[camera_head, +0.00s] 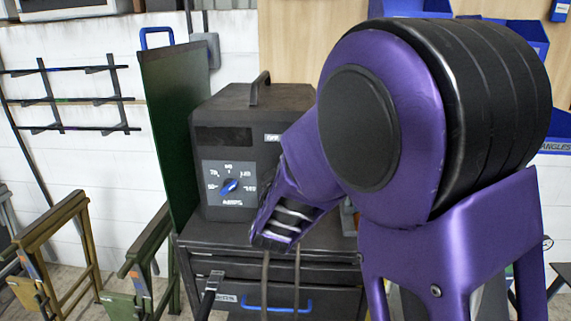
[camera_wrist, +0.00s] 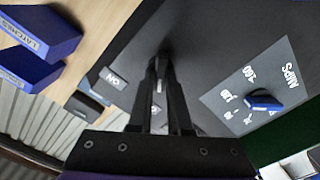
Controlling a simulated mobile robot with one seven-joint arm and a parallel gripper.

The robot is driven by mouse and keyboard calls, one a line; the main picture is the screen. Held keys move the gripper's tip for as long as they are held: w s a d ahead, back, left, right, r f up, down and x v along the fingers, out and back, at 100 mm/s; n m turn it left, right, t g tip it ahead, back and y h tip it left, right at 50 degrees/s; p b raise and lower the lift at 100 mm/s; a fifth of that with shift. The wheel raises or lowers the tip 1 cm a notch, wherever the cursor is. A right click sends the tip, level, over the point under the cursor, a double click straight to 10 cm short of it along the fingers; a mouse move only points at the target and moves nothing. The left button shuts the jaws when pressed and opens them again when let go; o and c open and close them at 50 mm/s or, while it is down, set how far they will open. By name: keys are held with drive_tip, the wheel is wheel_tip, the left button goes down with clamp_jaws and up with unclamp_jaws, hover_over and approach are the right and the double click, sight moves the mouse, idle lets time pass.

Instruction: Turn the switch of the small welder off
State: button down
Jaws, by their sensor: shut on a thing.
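The small welder (camera_head: 230,107) is a dark box with a top handle. It stands on a black cabinet at the middle of the head view. Its front panel (camera_wrist: 195,55) fills much of the wrist view. An ON label (camera_wrist: 112,78) shows beside my fingers, and an OFF label (camera_head: 272,137) shows near the front's upper right. My gripper (camera_wrist: 160,66) has its fingers together at the panel, shut on what seems to be the switch. The fingers hide the switch, so its position cannot be told.
A blue dial knob (camera_head: 229,186) sits on the welder's grey amps plate (camera_head: 222,168), to the left of my arm. The black cabinet (camera_head: 215,238) has a blue drawer handle. A green panel (camera_head: 172,130) stands close on the left. Blue bins (camera_wrist: 55,30) show behind.

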drive_tip(key=shift+r, duration=0.1)
idle(0.4)
drive_tip(key=c, duration=0.8)
unclamp_jaws()
drive_tip(key=shift+c, duration=0.2)
